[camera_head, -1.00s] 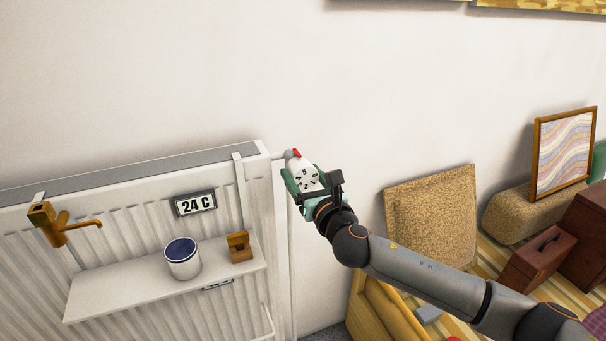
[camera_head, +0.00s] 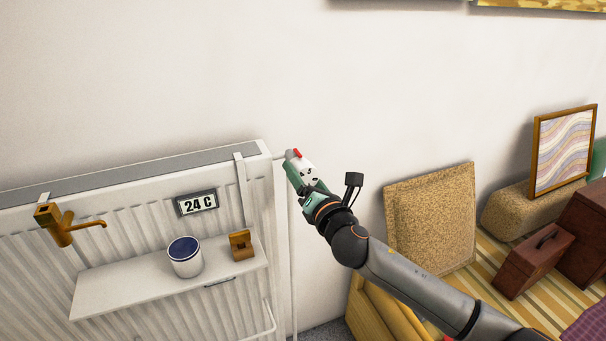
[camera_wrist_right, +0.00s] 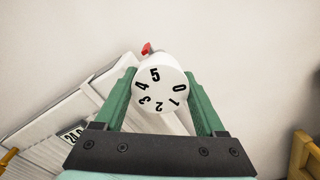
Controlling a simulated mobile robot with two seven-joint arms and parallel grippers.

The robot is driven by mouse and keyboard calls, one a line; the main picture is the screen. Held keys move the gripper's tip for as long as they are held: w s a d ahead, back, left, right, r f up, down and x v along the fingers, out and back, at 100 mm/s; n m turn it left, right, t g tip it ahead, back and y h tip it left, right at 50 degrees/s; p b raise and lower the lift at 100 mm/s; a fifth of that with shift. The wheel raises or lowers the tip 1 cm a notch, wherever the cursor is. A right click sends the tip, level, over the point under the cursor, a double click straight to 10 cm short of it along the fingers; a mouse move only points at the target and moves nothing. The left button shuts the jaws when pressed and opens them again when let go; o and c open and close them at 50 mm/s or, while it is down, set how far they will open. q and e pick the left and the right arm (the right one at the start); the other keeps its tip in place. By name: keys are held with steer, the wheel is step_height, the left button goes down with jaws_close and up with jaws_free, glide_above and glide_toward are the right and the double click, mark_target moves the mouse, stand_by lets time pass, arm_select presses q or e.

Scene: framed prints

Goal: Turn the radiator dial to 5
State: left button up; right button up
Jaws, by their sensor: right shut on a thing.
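The white radiator dial (camera_head: 306,165) sits at the end of the pipe by the radiator's upper right corner. Its face (camera_wrist_right: 158,92) shows black numbers from 0 to 5 in the right wrist view. A red marker (camera_wrist_right: 147,49) shows just behind the dial's rim, and the 5 (camera_wrist_right: 155,74) on the face roughly lines up with it. My right gripper (camera_head: 299,174) is shut on the dial, with a green finger on either side of it. In the head view the gripper hides part of the dial. My left gripper is not in view.
The radiator (camera_head: 120,187) has a 24 C display (camera_head: 197,204) and a brass tap (camera_head: 66,224). A shelf (camera_head: 140,290) holds a white pot (camera_head: 185,262) and a small wooden block (camera_head: 241,246). A cork panel (camera_head: 432,222) leans on the wall at right.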

stand_by(0.3)
steer(key=o, duration=1.3)
steer(key=shift+o, duration=0.2)
steer(key=v, duration=1.2)
steer(key=shift+s, duration=0.25)
